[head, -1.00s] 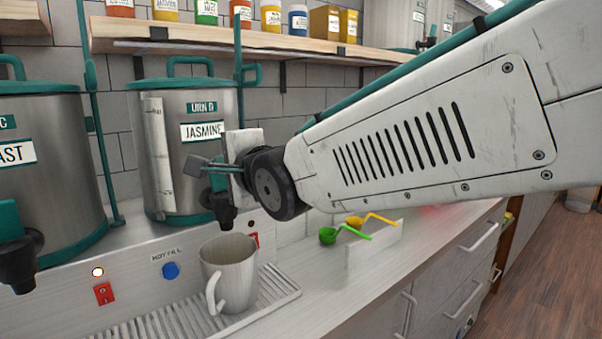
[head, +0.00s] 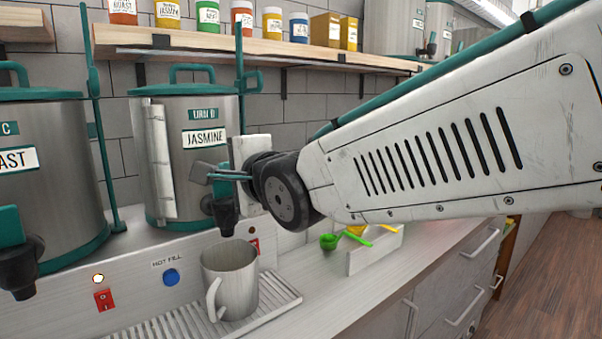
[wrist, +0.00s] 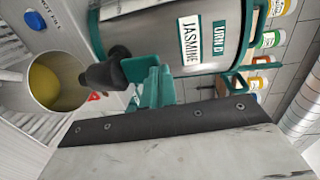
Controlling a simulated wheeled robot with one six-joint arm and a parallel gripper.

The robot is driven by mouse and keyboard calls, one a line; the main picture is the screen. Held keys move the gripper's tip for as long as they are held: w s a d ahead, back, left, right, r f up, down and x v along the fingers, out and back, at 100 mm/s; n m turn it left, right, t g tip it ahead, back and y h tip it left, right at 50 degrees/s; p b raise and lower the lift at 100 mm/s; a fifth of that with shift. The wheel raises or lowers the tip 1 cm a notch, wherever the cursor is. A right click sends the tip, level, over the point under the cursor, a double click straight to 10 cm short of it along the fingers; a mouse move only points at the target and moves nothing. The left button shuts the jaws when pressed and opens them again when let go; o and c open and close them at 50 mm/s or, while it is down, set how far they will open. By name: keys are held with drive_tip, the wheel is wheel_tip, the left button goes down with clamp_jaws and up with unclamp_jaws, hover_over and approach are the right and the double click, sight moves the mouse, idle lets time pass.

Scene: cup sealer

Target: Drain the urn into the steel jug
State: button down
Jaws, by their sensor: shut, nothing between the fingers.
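The steel urn labelled URN D and JASMINE (head: 180,150) stands on the counter unit, its lid on. Its black tap (head: 225,215) points down above the steel jug (head: 228,285). The jug stands upright on the drip grate, handle toward the front left. In the wrist view the jug (wrist: 57,80) holds yellow liquid. No stream shows from the tap (wrist: 103,72). My gripper (head: 212,172) is shut and empty, in front of the urn just above the tap. In the wrist view its teal fingers (wrist: 155,88) are close to the tap's teal lever; contact is unclear.
Another urn (head: 45,170) stands at the left. A red switch (head: 104,300) and blue HOT FILL button (head: 171,277) are on the front panel. A shelf (head: 220,40) with jars runs above. Green and yellow scoops (head: 330,241) lie by a white holder right of the grate.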

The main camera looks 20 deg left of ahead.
drive_tip(key=r+v, duration=0.1)
drive_tip(key=v, duration=1.1)
drive_tip(key=shift+a, duration=0.1)
